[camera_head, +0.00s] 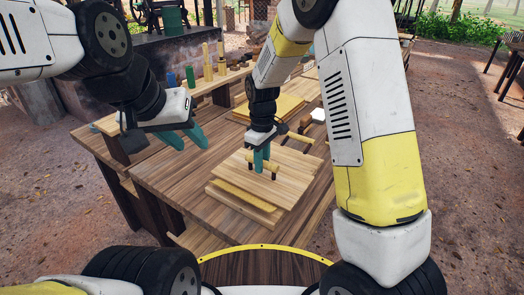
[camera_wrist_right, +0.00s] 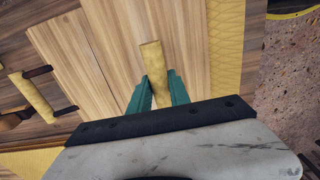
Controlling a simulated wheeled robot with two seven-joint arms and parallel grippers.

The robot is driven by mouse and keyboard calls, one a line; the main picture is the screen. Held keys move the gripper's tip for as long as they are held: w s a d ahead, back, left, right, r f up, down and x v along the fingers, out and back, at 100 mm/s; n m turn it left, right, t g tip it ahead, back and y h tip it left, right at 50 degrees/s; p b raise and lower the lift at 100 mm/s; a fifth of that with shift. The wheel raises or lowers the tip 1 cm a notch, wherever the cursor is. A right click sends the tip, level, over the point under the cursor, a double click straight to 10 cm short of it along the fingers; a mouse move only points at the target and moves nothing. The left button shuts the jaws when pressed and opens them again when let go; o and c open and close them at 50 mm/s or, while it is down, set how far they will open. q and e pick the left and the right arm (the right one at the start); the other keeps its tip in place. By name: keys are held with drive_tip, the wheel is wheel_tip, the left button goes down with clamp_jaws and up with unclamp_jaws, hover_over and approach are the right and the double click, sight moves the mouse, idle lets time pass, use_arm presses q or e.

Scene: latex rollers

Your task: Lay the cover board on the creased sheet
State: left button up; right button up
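The cover board (camera_head: 290,182) is a flat pale wooden board with a yellow bar handle (camera_wrist_right: 152,58) on top. It lies nearly flat over the yellow creased sheet (camera_head: 238,201), whose edge shows along the board's front left side. The sheet's patterned strip also shows in the right wrist view (camera_wrist_right: 226,45). Whether the board fully rests on the sheet is hard to tell. My right gripper (camera_head: 262,158) points down with its green fingers on both sides of the handle, seemingly shut on it. My left gripper (camera_head: 193,138) is open and empty above the table, left of the board.
Another wooden base shows under the sheet at the table's front right. A second yellow bar with dark brackets (camera_wrist_right: 38,98) lies beyond the board. The wooden table (camera_head: 165,180) is clear left of the board.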

drive_tip(key=o, duration=0.5)
wheel_tip(320, 180, up, 8)
drive_tip(key=shift+f, duration=0.2)
drive_tip(key=s+d+r+m+t+y, duration=0.2)
drive_tip(key=s+d+r+m+t, duration=0.35)
drive_tip(key=s+d+r, duration=0.7)
drive_tip(key=s+d+r+m, duration=0.1)
drive_tip(key=s+r+m, duration=0.1)
drive_tip(key=s+m, duration=0.3)
drive_tip(key=s, duration=0.3)
drive_tip(key=shift+s+d+t, duration=0.3)
drive_tip(key=shift+s+t, duration=0.05)
